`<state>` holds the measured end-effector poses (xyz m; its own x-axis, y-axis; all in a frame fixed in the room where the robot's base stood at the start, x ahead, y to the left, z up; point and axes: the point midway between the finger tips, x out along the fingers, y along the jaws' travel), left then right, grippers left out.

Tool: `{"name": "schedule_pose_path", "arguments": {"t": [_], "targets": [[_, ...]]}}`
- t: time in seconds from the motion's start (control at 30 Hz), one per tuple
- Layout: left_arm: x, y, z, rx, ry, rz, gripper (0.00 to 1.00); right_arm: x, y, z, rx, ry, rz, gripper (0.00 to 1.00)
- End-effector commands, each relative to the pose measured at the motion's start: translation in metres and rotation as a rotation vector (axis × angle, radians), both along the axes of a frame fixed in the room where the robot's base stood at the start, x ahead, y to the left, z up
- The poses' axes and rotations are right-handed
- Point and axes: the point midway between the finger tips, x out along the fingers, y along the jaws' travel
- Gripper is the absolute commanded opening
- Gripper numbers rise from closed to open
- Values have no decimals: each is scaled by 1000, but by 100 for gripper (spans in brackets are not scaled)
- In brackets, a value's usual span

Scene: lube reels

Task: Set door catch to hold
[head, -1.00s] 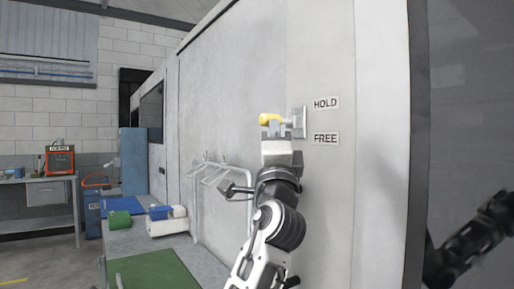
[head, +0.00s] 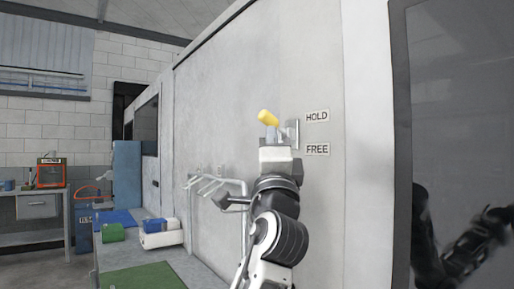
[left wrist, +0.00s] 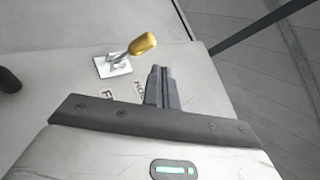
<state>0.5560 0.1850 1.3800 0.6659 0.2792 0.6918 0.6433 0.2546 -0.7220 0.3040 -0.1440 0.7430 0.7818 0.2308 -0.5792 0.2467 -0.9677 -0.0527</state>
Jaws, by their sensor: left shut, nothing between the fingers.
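The door catch is a lever with a yellow handle (head: 268,117) on a small metal plate (head: 293,132), fixed to the pale panel. The handle sticks out and slants up to the left. A HOLD label (head: 317,116) is beside it at upper right, and a FREE label (head: 316,149) is below that. My left gripper (head: 277,142) is shut and empty, just below the handle. In the left wrist view the shut fingers (left wrist: 161,84) are beside the yellow handle (left wrist: 143,43), with a gap in the picture. The labels are partly hidden there.
A bent metal rail (head: 215,185) stands out from the panel left of my arm. A bench with a green mat (head: 145,276), a blue mat and small boxes is at lower left. A dark glass pane (head: 460,110) at the right shows dark arm-like shapes.

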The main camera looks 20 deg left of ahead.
Motion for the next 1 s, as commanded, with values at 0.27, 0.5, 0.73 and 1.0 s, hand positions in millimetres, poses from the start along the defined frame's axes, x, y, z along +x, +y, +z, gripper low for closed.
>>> {"name": "schedule_pose_path", "arguments": {"t": [0.27,0.5,0.73,1.0], "targets": [[-59,-4,-3,0,-2,-3,0,-5,1,-4,8,6,0,0],[-78,-5,-3,0,1,-1,0,-6,1,-4,11,7,1,0],[-80,-5,-3,1,1,0,0,-6,1,-2,9,2,4,0],[-79,-5,-4,1,1,0,0,-4,0,-2,8,-1,5,0]]}}
